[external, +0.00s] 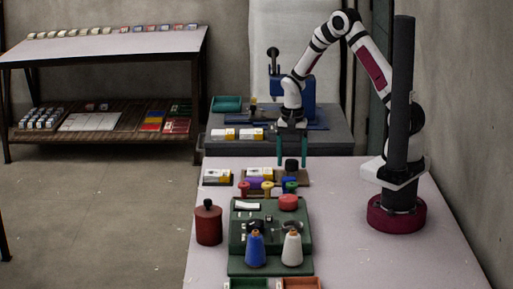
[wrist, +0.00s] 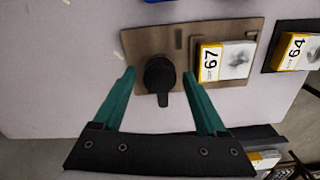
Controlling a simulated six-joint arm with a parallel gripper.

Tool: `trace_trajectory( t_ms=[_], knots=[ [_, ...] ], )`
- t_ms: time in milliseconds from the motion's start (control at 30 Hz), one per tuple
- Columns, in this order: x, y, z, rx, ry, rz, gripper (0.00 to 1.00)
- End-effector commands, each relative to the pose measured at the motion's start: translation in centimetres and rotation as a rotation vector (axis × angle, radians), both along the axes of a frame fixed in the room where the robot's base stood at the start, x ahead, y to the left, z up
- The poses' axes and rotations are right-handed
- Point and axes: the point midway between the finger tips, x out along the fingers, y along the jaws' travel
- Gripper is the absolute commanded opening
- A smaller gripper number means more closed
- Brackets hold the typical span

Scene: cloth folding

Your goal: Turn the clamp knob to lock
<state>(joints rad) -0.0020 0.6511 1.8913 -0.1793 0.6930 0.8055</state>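The clamp knob (wrist: 159,73) is black and round, with a short handle pointing toward the bottom of the wrist view. It sits on a brown plate (wrist: 145,41), beside a white and yellow card marked 67 (wrist: 224,62). In the external view the knob (external: 291,164) shows between my fingers, at the back of the table. My gripper (wrist: 159,77) is open, with one green finger on each side of the knob and a gap to both. In the external view my gripper (external: 292,162) points straight down; whether its tips reach knob height is hard to tell.
Toward the front of the table (external: 400,265) are spools, a green sewing-like fixture (external: 240,235) and a dark red canister (external: 208,225). A grey bench (external: 335,140) stands behind.

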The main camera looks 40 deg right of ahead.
Motion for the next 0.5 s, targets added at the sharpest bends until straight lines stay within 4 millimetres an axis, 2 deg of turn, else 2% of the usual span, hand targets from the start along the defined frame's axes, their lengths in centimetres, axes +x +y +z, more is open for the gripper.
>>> trace_trajectory(
  t_ms=[33, 367, 400, 500],
  knots=[
    [0.00, 0.00, 0.01, 0.000, 0.000, 0.000, 0.64],
    [0.02, 0.00, 0.04, 0.000, 0.000, 0.000, 0.04],
    [0.02, 0.01, 0.05, 0.000, 0.000, 0.000, 0.00],
    [0.03, 0.01, 0.05, 0.001, -0.001, 0.002, 0.00]
  ],
)
